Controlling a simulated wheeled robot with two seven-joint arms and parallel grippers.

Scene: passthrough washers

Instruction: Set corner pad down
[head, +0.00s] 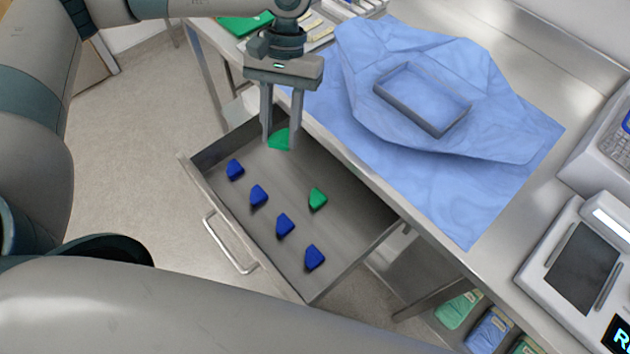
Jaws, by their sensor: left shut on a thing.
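My left gripper (280,145) points down over the back end of the open drawer and is shut on a green corner pad (281,139). The pad sits between the two fingers, low over the drawer floor; whether it touches the floor I cannot tell. The open metal drawer (262,167) also holds another green corner pad (318,198) lying on its floor. Blue corner pads lie in a row along its handle side, from one near the back left (235,169) to one at the front (315,257). My right gripper is out of view.
A steel table (400,212) stands over the drawer's right side. On it are a crumpled blue cloth (440,190) with an empty grey rectangular frame (402,108), and a device with a dark screen (583,267). Packets (489,330) lie on a lower shelf. The drawer's middle has bare floor.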

